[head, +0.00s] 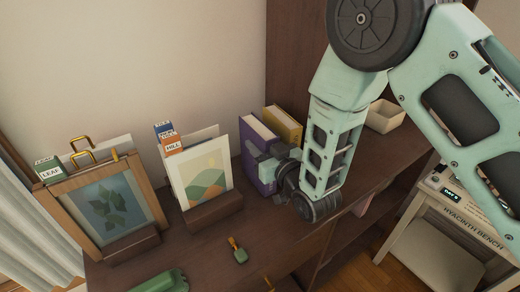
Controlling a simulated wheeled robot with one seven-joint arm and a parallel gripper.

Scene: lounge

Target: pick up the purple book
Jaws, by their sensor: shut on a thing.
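The purple book (249,162) stands upright on the dark wooden cabinet top (220,250), near the back wall, with its pale page edges facing up. My gripper (270,162) comes in from the right and is shut on the purple book. My gripper and wrist hide part of the book's right side and lower part. I cannot tell whether the book's bottom is clear of the cabinet top.
A yellow book (285,125) stands just behind and right of the purple one. A landscape print (205,178) and a framed leaf picture (105,210) stand left. A cream bowl (385,116) is right. Green-and-orange small tools (238,252) and a green case (160,282) lie in front.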

